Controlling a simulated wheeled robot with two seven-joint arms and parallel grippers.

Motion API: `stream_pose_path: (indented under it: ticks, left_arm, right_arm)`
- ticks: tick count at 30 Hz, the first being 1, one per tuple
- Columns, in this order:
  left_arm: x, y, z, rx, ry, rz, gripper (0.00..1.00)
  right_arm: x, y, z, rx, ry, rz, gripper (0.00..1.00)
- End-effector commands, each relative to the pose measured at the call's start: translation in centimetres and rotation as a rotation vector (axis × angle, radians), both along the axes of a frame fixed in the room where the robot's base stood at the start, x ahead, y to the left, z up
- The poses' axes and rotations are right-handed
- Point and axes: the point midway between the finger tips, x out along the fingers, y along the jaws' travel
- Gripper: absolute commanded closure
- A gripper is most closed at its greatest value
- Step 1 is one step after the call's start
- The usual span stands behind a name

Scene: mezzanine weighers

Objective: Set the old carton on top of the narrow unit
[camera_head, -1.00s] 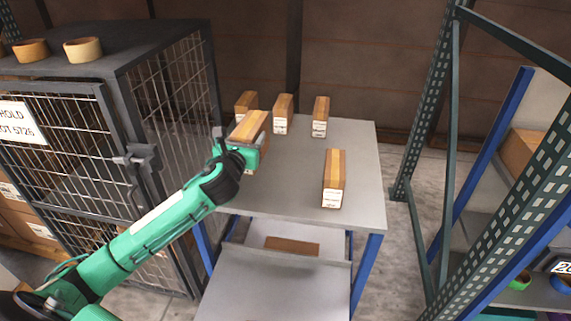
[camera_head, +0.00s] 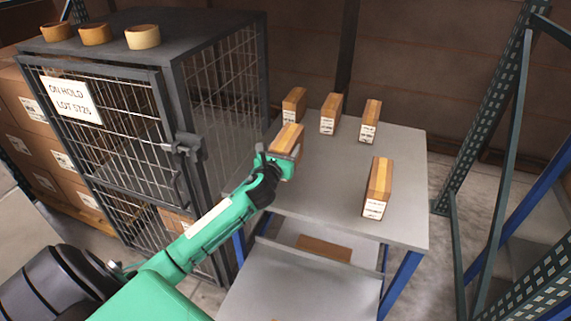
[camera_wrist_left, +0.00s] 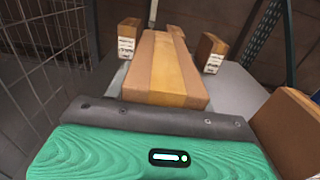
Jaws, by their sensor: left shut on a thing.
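My left gripper (camera_head: 280,154) is shut on a brown carton (camera_head: 288,137) with a lighter tape strip along its top. It holds the carton at the left side of the grey table, close to the cage. In the left wrist view the held carton (camera_wrist_left: 165,75) points away from me, beyond the dark gripper edge. Whether it clears the tabletop is hard to tell. A dark mesh cage (camera_head: 215,50) with an "ON HOLD" sign stands left of the table. I cannot tell for sure which piece is the narrow unit. My right gripper is out of view.
Several similar cartons stand on the table (camera_head: 330,190), one of them alone near the right side (camera_head: 377,188). Tape rolls (camera_head: 142,37) sit on the cage top's front edge; its back is clear. A rack upright (camera_head: 490,110) stands at the right.

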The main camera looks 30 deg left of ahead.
Motion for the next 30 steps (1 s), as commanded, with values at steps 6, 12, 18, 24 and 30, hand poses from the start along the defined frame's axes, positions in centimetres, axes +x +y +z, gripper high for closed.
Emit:
stream_pose_path:
  ticks: [6, 12, 18, 24, 30]
  left_arm:
    - [0.1, 0.1, -1.4, 0.001, -0.005, 0.000, 0.83]
    - [0.0, 0.0, -3.7, -0.001, -0.002, 0.002, 0.83]
    - [0.0, 0.0, -5.0, 0.002, -0.005, 0.000, 0.83]
    - [0.0, 0.0, -5.0, 0.002, -0.004, 0.000, 0.83]
    - [0.0, 0.0, -5.4, 0.000, -0.001, 0.000, 0.26]
  right_arm:
    - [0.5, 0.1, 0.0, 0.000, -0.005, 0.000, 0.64]
    - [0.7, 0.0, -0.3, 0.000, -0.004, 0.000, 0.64]
    - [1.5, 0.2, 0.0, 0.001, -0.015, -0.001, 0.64]
    - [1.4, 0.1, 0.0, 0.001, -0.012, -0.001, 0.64]
    - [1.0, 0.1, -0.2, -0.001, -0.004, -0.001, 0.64]
